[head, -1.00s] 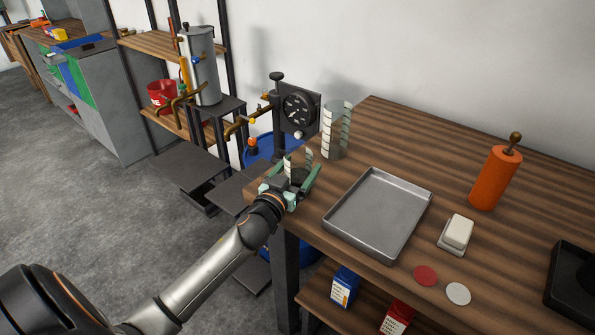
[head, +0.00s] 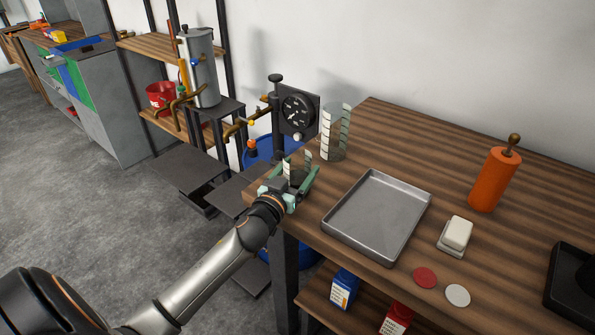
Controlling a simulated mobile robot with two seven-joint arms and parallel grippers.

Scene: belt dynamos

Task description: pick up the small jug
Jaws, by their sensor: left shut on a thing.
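The small jug (head: 298,173) is clear, with pale graduation strips. It is upright at the left end of the wooden table (head: 440,145). My left gripper (head: 299,169) has its green fingers on either side of the small jug and is shut on it. The gripper hides the jug's lower part, so I cannot tell whether its base touches the table. A taller clear jug (head: 336,135) with similar strips stands just behind it to the right. My right gripper is not in view.
A metal tray (head: 378,214) lies right of the gripper. Further right are a white block on a small dish (head: 457,233), red and white discs, and an orange cylinder (head: 494,178). A black gauge (head: 298,112) stands behind, and a blue drum (head: 258,148) is beyond the table's left edge.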

